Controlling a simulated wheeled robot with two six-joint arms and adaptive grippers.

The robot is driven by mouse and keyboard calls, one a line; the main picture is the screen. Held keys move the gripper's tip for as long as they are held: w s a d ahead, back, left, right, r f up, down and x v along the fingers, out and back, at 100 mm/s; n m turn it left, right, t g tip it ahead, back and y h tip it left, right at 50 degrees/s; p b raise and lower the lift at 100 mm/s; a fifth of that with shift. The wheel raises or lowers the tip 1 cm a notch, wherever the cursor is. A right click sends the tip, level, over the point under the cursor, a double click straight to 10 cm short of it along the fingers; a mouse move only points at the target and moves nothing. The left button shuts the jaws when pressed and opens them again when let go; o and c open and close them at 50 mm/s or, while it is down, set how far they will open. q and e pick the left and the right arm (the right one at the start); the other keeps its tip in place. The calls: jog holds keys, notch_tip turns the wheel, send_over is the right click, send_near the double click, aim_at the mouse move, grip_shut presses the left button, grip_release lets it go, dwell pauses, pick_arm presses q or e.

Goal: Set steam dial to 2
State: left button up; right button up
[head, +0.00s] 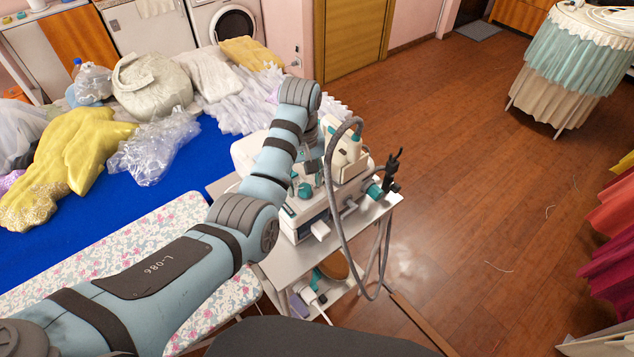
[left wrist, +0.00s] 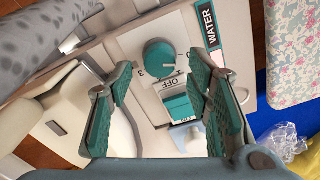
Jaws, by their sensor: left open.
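The steam dial (left wrist: 159,54) is a round teal knob on a light panel, with a 3 and other marks around it. Which mark it points at is too small to tell. A teal switch (left wrist: 180,106) with an OFF label is close to it. My left gripper (left wrist: 160,72) is open, its teal-padded fingers on either side of the dial and switch area, with nothing held. In the head view my left gripper (head: 309,172) reaches down over the steam station (head: 297,218), and the arm hides the dial there. My right gripper is not in view.
The station stands on a white trolley (head: 275,268) with a cream iron (head: 346,152) and a grey hose (head: 345,240). A flowered ironing board (head: 185,215) and a blue surface (head: 180,190) with clothes lie left. A WATER label (left wrist: 210,38) is beside the dial. Open floor is right.

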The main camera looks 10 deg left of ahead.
pick_arm(q)
jog(key=shift+f, duration=0.5)
jog(key=shift+s+d+f, duration=0.1)
jog(key=shift+s+d, duration=0.1)
jog(key=shift+s, duration=0.25)
jog(key=shift+w+f, duration=0.1)
jog(key=shift+w, duration=0.1)
grip_shut()
